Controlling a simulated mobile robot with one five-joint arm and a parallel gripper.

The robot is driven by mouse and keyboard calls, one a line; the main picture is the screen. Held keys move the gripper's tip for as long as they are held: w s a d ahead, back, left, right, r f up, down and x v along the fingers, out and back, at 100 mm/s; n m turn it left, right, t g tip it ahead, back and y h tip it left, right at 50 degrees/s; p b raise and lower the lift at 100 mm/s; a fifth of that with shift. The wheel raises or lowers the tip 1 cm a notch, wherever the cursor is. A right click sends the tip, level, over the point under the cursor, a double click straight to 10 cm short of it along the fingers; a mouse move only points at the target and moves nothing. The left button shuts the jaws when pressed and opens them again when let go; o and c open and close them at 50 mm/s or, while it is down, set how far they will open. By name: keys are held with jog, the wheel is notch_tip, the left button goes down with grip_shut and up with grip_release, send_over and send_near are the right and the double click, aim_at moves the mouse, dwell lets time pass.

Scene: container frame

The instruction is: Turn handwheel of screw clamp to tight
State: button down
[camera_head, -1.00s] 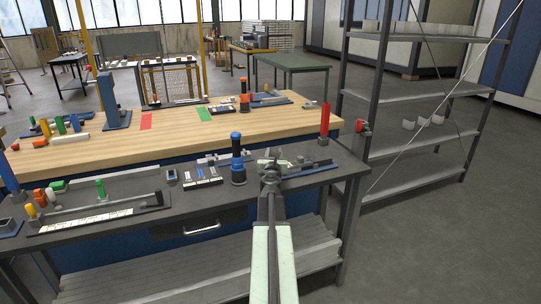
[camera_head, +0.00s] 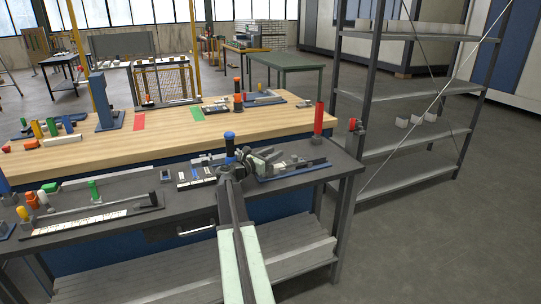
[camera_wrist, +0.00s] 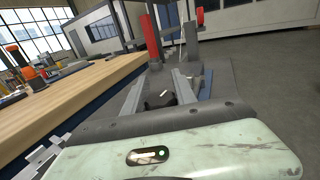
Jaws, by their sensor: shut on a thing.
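The screw clamp (camera_head: 264,157) is a small grey metal device on the dark bench, at the left end of a blue-edged plate. My gripper (camera_head: 240,163) reaches over the bench to the clamp's left end and covers part of it. In the wrist view, the gripper's grey fingers (camera_wrist: 178,88) are closed around a dark part (camera_wrist: 187,93) between them. This appears to be the handwheel, mostly hidden by the fingers, so its turn angle cannot be told.
A blue-topped post (camera_head: 229,146) stands close behind my gripper. A red cylinder (camera_head: 319,120) stands at the bench's right end. A small tray of parts (camera_head: 196,177) lies to the left. A wooden bench (camera_head: 170,146) is behind, and a metal shelf (camera_head: 405,93) is at right.

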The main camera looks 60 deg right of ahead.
jog(key=shift+w, duration=0.15)
dwell(0.4)
jog(key=c, duration=1)
grip_release()
jog(key=r+p, duration=0.1)
jog(key=s+a+r+p, duration=0.1)
jog(key=a+r+p, duration=0.1)
jog(key=r+p, duration=0.1)
jog(key=shift+s+a, duration=0.2)
jog(key=shift+s, duration=0.2)
jog(key=s+a+r+p, duration=0.1)
jog(key=s+a, duration=0.6)
jog(key=a, duration=0.4)
